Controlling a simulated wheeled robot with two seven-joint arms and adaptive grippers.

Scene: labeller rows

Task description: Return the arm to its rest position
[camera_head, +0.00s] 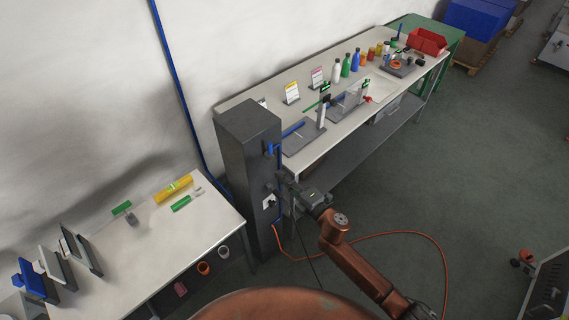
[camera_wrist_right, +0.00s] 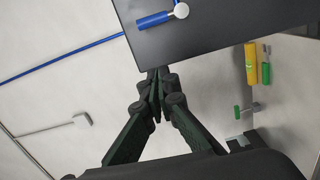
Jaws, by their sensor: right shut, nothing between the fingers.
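My right arm (camera_head: 347,255) comes up from the lower right in the head view, bent at an orange joint. My right gripper (camera_head: 281,177) is by the front face of the dark grey cabinet (camera_head: 245,150). In the right wrist view its dark fingers (camera_wrist_right: 156,84) are together with nothing between them. Their tips show close to the edge of the dark panel (camera_wrist_right: 220,35), which carries a blue handle (camera_wrist_right: 155,20). I cannot tell whether they touch it. My left gripper is not in view.
A long workbench (camera_head: 340,135) with bottles and fixtures stands behind the cabinet. A red bin (camera_head: 426,42) sits at the bench's far end.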

